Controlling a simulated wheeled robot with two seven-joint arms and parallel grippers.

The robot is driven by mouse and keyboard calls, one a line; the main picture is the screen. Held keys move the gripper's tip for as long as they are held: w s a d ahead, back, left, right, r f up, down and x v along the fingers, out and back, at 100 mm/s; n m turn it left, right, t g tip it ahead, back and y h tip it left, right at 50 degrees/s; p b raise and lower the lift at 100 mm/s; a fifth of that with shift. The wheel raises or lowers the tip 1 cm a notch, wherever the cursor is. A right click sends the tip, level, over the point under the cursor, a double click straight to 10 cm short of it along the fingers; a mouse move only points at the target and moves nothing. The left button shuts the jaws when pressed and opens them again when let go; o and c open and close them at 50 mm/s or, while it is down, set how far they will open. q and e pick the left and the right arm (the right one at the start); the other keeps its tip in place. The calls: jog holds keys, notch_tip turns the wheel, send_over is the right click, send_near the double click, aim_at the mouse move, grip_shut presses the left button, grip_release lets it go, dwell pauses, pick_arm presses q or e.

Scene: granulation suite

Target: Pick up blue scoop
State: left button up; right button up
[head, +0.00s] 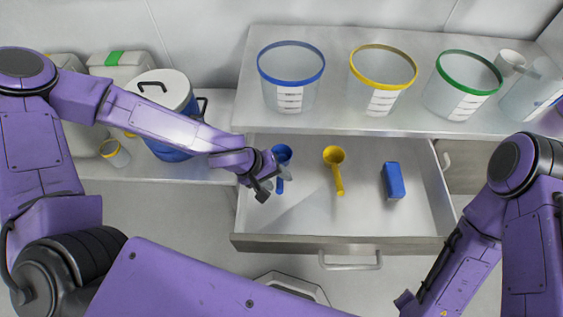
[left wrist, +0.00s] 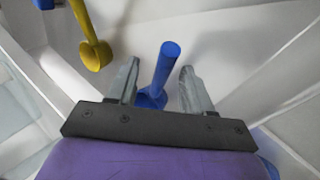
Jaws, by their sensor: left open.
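The blue scoop (head: 282,154) lies in the left part of the open drawer (head: 350,238), its bowl toward the back and its handle toward the front. My left gripper (head: 270,188) is over the scoop and partly hides it in the head view. In the left wrist view the open left gripper (left wrist: 158,78) has one finger on each side of the blue scoop (left wrist: 168,62). Its handle shows between the fingers, and its bowl is partly hidden behind the gripper's dark base. I cannot tell whether the fingers touch it. My right arm shows at the lower right, but its fingers are not visible.
In the drawer, a yellow scoop (head: 336,170) lies right of the blue one, with a blue block (head: 393,180) further right. Clear tubs with blue (head: 290,85), yellow (head: 380,85) and green (head: 462,88) rims stand on the counter above. The drawer's left wall is close to my left gripper.

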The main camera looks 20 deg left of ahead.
pick_arm(q)
jog(key=x, duration=0.2)
jog(key=b+x, duration=0.1)
jog(key=x, duration=0.2)
jog(key=shift+a+f, duration=0.1)
jog(key=shift+a, duration=0.15)
grip_shut()
jog(key=shift+r, duration=0.2)
